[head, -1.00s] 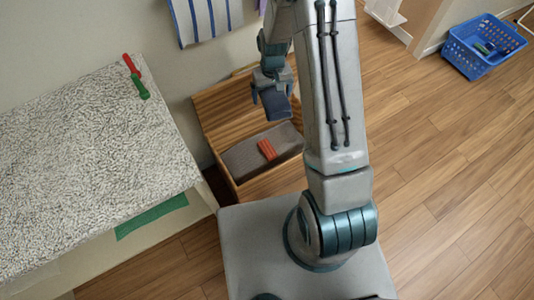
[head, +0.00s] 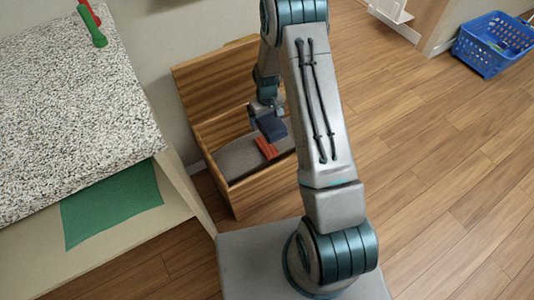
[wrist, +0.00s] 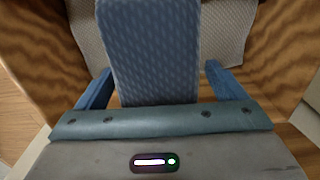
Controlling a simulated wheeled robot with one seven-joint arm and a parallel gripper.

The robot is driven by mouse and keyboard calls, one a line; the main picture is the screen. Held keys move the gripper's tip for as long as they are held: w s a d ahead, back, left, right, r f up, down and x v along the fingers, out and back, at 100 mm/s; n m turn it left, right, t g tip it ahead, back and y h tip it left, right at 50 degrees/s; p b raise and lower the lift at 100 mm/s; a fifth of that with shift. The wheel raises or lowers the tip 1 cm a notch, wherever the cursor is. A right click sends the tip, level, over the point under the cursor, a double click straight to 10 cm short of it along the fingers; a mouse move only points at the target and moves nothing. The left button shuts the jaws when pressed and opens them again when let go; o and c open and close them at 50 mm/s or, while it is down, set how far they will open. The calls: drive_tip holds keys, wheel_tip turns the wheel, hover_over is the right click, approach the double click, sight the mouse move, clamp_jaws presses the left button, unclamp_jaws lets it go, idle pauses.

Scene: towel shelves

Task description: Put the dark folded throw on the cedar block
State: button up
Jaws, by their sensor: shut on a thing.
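The dark folded throw (head: 273,128) is a small navy bundle in my gripper (head: 266,118). In the wrist view the throw (wrist: 148,50) looks blue and patterned, between the two fingers of my gripper (wrist: 158,85). The cedar block (head: 265,148) is orange-red and ribbed, and lies on a grey folded cloth (head: 238,158) inside a wooden chest (head: 231,196). The throw is just above or against the block's far right side in the head view; I cannot tell whether they touch. In the wrist view the block is hidden.
The chest's lid (head: 220,75) stands open at the back. A speckled counter (head: 70,110) is on the left, with a green-handled and a red tool (head: 92,27) on it and a green cloth (head: 110,205) below. A blue basket (head: 492,45) stands far right.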

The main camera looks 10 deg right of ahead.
drive_tip(key=f, duration=0.1)
drive_tip(key=f+b, duration=0.1)
drive_tip(key=f, duration=0.1)
drive_tip(key=shift+w+f+b, duration=0.25)
drive_tip(key=shift+f+b, duration=0.05)
wheel_tip(320, 180, down, 10)
drive_tip(key=b, duration=0.3)
drive_tip(key=shift+r+b, duration=0.15)
drive_tip(key=shift+b, duration=0.2)
drive_tip(key=shift+f, duration=0.2)
drive_tip(key=o, duration=0.9)
drive_tip(key=shift+r, duration=0.1)
